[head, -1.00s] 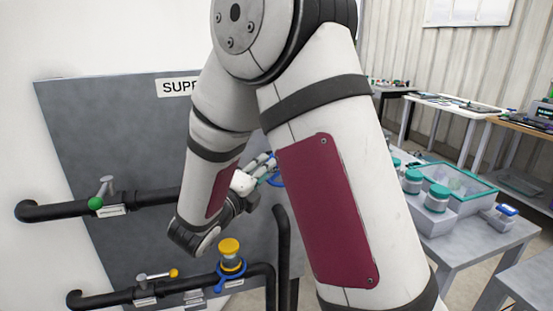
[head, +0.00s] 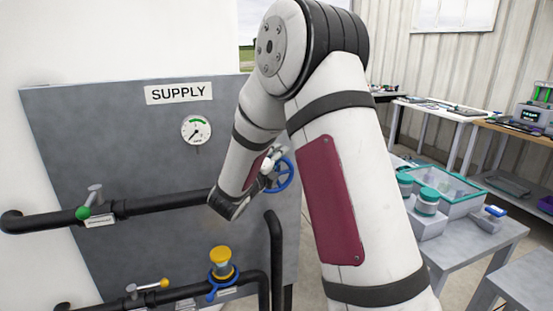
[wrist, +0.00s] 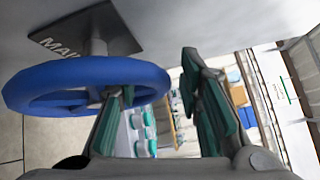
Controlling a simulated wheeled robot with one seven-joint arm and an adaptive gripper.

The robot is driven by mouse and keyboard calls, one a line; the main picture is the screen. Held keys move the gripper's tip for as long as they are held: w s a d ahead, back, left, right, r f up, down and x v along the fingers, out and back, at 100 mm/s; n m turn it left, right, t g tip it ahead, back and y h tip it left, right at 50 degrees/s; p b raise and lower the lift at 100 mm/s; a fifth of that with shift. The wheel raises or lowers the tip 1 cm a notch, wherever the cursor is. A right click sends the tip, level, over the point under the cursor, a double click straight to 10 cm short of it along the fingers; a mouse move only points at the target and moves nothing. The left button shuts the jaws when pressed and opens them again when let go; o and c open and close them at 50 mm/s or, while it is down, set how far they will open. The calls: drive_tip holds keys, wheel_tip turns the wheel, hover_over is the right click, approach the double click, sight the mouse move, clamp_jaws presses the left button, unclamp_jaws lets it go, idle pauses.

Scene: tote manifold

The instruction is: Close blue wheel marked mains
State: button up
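The blue wheel (head: 289,174) is at the right part of the grey panel, partly hidden by my arm and gripper. In the wrist view the blue wheel (wrist: 150,72) fills the left side, in front of a dark plate (wrist: 75,36) with the letters "MAI" showing; the rest of that word is hidden. My gripper (wrist: 152,74) is open, its two fingers apart. The left finger overlaps the wheel's right side, and the right finger stands outside the rim. I cannot tell whether either finger touches it. In the head view my gripper (head: 270,164) is right beside the wheel.
A grey panel (head: 120,135) carries a SUPPLY sign, a gauge (head: 197,131), a green-tipped lever (head: 83,212), a yellow-tipped lever (head: 163,283), a yellow knob (head: 221,256) and black pipes. Tables with teal-lidded jars (head: 427,201) and a tray stand right.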

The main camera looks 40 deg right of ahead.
drive_tip(key=shift+c, duration=0.3)
clamp_jaws()
drive_tip(key=shift+r, duration=0.1)
